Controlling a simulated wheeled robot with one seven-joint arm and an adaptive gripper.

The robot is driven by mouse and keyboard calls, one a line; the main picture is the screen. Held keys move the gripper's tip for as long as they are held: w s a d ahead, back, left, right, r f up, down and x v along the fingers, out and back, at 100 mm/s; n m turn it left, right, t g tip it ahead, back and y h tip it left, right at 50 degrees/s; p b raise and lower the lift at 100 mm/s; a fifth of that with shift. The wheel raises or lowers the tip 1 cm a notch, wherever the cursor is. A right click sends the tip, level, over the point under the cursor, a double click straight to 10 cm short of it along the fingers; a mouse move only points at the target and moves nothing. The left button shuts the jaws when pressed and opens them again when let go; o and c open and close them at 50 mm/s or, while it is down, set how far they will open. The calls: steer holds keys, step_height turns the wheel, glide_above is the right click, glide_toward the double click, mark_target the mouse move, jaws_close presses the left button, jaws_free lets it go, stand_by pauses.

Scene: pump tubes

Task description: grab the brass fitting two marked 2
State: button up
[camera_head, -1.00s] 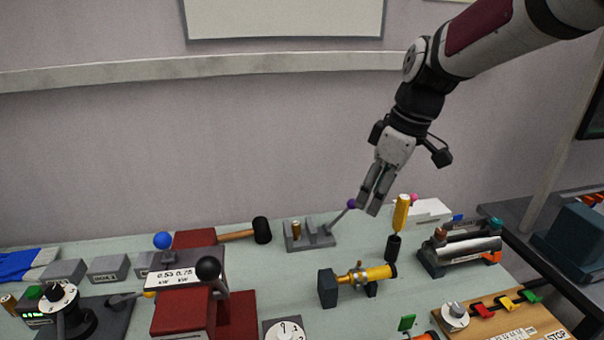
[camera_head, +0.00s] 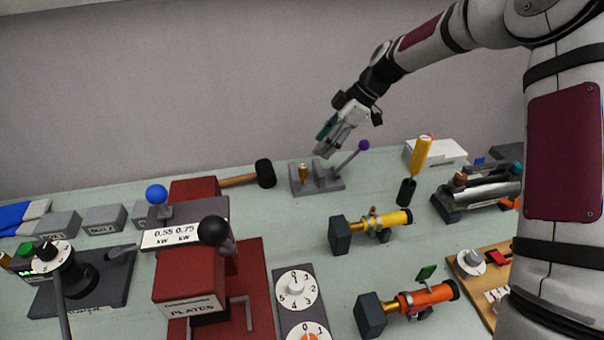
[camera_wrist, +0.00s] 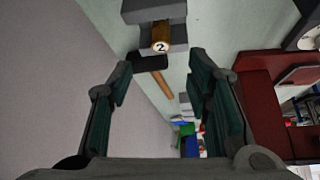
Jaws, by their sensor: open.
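The brass fitting two (camera_head: 303,172) stands in a grey holder (camera_head: 330,186) at the back middle of the table. In the wrist view the brass fitting (camera_wrist: 161,36) shows a round white label with a 2, and the grey holder (camera_wrist: 140,12) is at the top. My gripper (camera_head: 323,146) is above and slightly right of the fitting in the head view, apart from it. In the wrist view my gripper (camera_wrist: 160,65) is open and empty, its green-padded fingers spread, with the fitting beyond the fingertips, roughly centred between them.
A lever with a purple knob (camera_head: 363,146) rises right of the fitting. A hammer (camera_head: 264,173) lies left of the holder. A yellow-handled tool (camera_head: 420,158) stands to the right. A red plates press (camera_head: 190,290) and a yellow tube (camera_head: 390,219) are nearer.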

mark_target(303, 166)
steer(key=b+x, duration=0.1)
steer(key=x, duration=0.7)
steer(key=shift+a+f, duration=0.2)
steer(key=shift+f, duration=0.15)
jaws_close()
